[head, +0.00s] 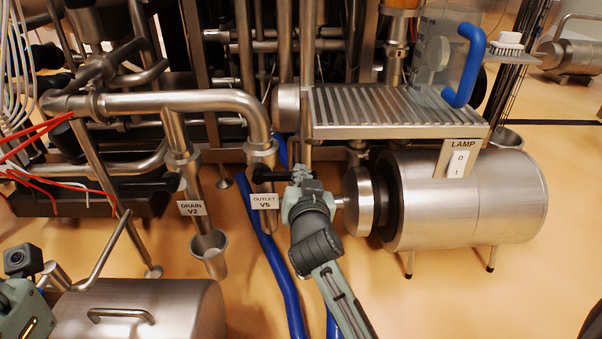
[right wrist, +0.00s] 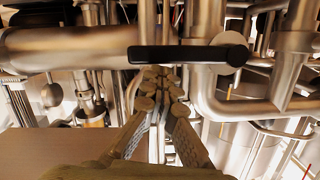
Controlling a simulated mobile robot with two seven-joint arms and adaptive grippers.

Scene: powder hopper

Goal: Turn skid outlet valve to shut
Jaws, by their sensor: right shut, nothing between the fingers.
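The skid outlet valve is on a vertical steel pipe, with a white label "OUTLET V5" (head: 265,201) below it. Its black lever handle (head: 271,176) points sideways toward my right gripper. In the right wrist view the black handle (right wrist: 187,54) lies level across the steel pipe, its round pivot at the right end. My right gripper (head: 300,173) is shut and empty beside the handle's free end. In the right wrist view its fingertips (right wrist: 158,73) are together just below the handle; I cannot tell whether they touch it. My left gripper's fingers are out of view.
The drain valve with its "DRAIN V2" label (head: 192,208) stands to the left, above a steel cup (head: 210,254). A steel motor drum (head: 470,200) with a lamp switch (head: 460,162) is on the right. Blue hoses (head: 270,255) run along the floor. A steel lidded vessel (head: 140,310) is in front.

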